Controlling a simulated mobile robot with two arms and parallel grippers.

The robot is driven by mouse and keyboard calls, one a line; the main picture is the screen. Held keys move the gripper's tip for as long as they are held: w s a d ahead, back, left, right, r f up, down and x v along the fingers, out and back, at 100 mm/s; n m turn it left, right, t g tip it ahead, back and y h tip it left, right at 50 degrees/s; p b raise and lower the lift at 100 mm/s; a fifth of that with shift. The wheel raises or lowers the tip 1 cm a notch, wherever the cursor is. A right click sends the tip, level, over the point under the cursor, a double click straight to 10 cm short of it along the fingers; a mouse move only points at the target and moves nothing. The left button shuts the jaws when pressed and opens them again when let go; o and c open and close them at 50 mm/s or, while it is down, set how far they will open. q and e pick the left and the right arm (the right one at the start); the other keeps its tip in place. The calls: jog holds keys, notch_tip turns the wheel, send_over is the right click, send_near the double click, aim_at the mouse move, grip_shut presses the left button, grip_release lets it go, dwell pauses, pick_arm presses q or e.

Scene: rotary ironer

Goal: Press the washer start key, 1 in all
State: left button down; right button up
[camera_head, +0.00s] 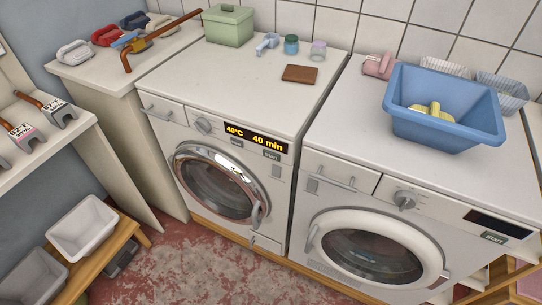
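Two front-loading machines stand side by side; I cannot tell for sure which one is the washer. The left machine (190,100) has a chrome-ringed door (222,185), closed, and a lit display (256,138) reading 40°C and 40 min. Its Start key (271,155) is below the display. The right machine (335,145) has a white-ringed door (368,252), closed, with something blue behind the glass. Its display (498,224) is dark, and its Start key (494,238) is just below. Neither of my grippers is in view.
A blue basin (443,110) with a yellow item sits on the right machine. A green box (229,25), small containers and a brown block (299,74) lie on the left machine. A wooden bench (120,235) with bins stands left of the open floor (200,260).

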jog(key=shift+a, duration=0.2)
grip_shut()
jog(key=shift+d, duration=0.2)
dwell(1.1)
